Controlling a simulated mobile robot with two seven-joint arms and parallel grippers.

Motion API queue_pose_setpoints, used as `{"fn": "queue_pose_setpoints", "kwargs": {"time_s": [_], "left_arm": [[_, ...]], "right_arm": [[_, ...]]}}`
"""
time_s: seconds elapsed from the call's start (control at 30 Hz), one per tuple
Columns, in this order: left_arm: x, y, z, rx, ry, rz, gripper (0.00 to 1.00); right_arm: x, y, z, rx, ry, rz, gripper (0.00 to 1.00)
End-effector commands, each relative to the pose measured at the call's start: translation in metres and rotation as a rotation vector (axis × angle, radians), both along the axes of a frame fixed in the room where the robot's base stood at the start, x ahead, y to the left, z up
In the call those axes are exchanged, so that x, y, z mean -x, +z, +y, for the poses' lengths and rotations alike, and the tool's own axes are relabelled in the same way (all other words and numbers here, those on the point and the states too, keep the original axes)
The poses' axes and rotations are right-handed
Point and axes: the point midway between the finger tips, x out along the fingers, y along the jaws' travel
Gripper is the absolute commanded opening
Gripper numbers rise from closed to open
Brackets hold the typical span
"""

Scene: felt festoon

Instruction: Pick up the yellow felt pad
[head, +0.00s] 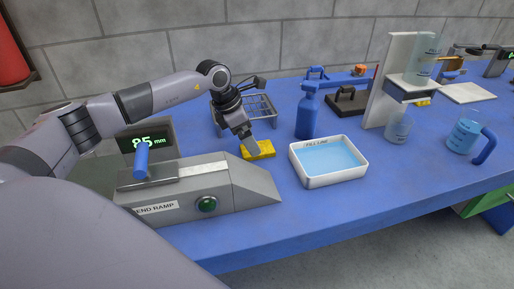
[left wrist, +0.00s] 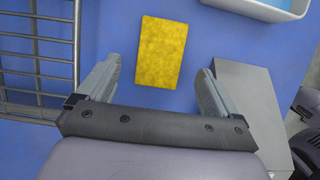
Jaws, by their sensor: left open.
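The yellow felt pad (head: 257,149) lies flat on the blue table, between the grey ramp and the white tray. It also shows in the left wrist view (left wrist: 161,52) as a yellow rectangle, ahead of the fingers. My left gripper (head: 246,138) is just above and behind the pad in the head view, pointing down. In the left wrist view the left gripper (left wrist: 155,85) is open, with its two fingers spread wide and nothing between them. The pad lies on the table, not in the grip. My right gripper is in neither view.
The grey bend ramp (head: 240,197) stands in front of the pad. A wire rack (head: 262,106) is behind the gripper. A white tray of blue liquid (head: 347,175) is to the right, with a blue bottle (head: 306,116) behind it. Bare blue table (head: 290,221) lies at the front.

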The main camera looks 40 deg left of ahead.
Motion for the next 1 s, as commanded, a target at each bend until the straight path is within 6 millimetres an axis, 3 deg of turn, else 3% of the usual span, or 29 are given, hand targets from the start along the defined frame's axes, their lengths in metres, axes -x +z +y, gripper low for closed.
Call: {"fn": "queue_pose_setpoints", "kwargs": {"time_s": [0.2,0.5,0.7,1.0], "left_arm": [[-0.009,-0.028,-0.009,0.001,0.0,0.002,0.94],[-0.011,-0.033,-0.01,0.001,0.0,0.001,0.94],[-0.01,-0.033,-0.01,0.001,0.0,0.001,0.34],[-0.011,-0.032,-0.01,0.001,0.0,-0.001,0.33]], "right_arm": [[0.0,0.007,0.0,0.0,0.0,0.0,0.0],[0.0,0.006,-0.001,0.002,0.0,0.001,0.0],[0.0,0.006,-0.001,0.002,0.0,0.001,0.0],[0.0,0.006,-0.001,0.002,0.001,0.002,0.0]]}}
